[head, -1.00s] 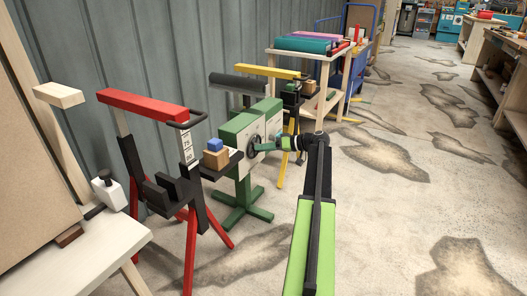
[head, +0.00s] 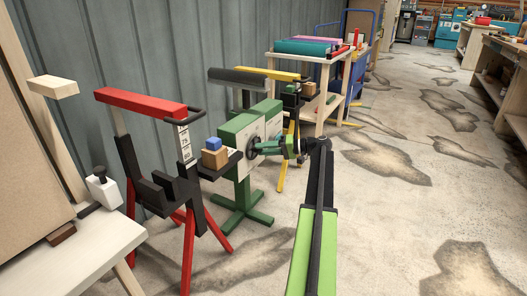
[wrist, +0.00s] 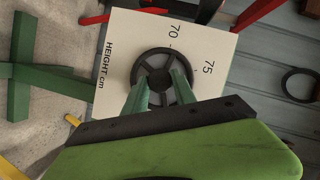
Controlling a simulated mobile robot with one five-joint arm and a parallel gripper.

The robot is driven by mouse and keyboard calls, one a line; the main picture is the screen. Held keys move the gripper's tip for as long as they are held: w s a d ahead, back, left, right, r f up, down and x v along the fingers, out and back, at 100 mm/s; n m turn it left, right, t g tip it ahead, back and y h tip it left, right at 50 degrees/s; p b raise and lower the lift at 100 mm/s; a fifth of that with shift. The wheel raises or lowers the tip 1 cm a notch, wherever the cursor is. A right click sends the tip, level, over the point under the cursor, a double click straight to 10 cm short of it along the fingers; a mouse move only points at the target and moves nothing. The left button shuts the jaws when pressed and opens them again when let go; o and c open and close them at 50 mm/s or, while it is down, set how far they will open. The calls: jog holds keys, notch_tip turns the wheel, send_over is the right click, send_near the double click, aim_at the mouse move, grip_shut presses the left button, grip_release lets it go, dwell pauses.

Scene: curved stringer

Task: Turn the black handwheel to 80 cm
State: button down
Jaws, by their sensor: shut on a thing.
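The black handwheel (wrist: 152,62) stands in front of a pale plate (wrist: 118,40) marked "HEIGHT cm", with 70 and 75 readable in the wrist view. No 80 mark and no clear pointer show there. My gripper (wrist: 160,84) has its two green fingers shut on the wheel near its hub. The fingers and my green wrist body hide the lower part of the wheel and plate. In the head view, the handwheel (head: 252,148) is a small dark ring on the green machine (head: 240,134), with my gripper (head: 262,147) reaching it from the right.
A red-topped stand (head: 140,103) with a height scale is left of the machine. A wooden block with a blue block (head: 214,143) rests beside it. A yellow-topped stand (head: 270,73) and a loaded cart (head: 310,55) stand behind. Open floor (head: 400,200) lies to the right.

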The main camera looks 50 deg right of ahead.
jog(key=shift+a, duration=0.1)
jog(key=c, duration=1)
grip_release()
jog(key=p+v, duration=0.3)
jog(key=v, duration=1.4)
jog(key=shift+s, duration=0.15)
